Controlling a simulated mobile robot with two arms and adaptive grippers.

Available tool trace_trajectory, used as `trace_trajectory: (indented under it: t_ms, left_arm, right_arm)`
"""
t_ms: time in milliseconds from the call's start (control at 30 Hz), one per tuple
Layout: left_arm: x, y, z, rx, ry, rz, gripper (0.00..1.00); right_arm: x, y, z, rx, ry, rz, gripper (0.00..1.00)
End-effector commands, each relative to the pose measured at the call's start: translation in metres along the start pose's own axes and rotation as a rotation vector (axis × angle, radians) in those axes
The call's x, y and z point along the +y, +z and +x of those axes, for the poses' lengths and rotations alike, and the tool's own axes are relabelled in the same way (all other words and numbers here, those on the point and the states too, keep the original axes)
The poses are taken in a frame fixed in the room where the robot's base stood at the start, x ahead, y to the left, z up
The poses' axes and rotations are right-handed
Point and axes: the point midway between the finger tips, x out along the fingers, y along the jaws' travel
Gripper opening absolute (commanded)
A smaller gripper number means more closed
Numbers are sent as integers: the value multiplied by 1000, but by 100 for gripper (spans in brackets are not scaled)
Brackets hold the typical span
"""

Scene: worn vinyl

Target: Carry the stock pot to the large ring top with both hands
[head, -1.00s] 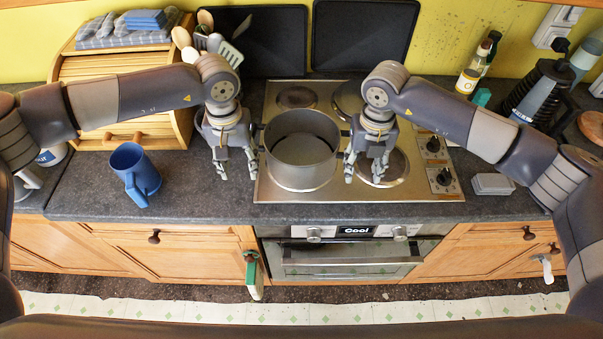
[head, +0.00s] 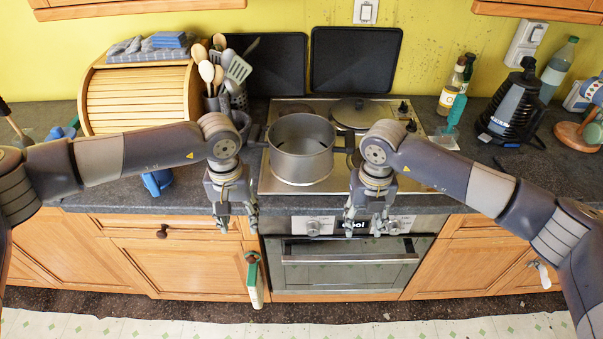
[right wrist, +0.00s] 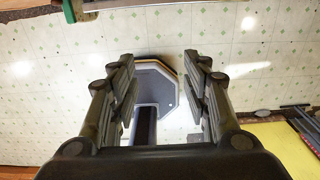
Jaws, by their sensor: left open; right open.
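The stock pot (head: 300,150) is a grey, open pot with a dark handle at each side. It stands upright at the left front of the steel hob (head: 275,186). My left gripper (head: 236,222) is open and empty, in front of and left of the pot. My right gripper (head: 368,228) is open, in front of and right of the pot. Its fingers also show apart and empty in the right wrist view (right wrist: 160,95).
A blue jug (head: 157,182) is partly hidden behind my left arm. A wooden bread bin (head: 140,95) and a utensil holder (head: 225,100) stand left of the hob. Bottles (head: 455,85) and a black appliance (head: 512,105) stand right. The oven (head: 345,262) is below.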

Motion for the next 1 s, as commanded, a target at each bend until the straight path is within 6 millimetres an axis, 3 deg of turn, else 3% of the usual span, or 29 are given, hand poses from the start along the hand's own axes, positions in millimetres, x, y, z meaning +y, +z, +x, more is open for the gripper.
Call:
trace_trajectory:
  t_ms: [33,133,367,467,800,1000]
  left_arm:
    - [0,0,13,0,0,0,44]
    - [0,0,24,1,0,0,44]
    - [0,0,34,1,0,0,44]
    - [0,0,33,1,0,0,44]
    - [0,0,33,0,0,0,44]
    - [0,0,33,0,0,0,44]
  right_arm:
    - [0,0,13,-1,0,0,44]
    - [0,0,24,-1,0,1,44]
    - [0,1,31,-2,1,0,44]
    - [0,1,20,-3,1,0,44]
    - [0,4,-52,-3,1,0,44]
    - [0,4,-82,0,0,1,44]
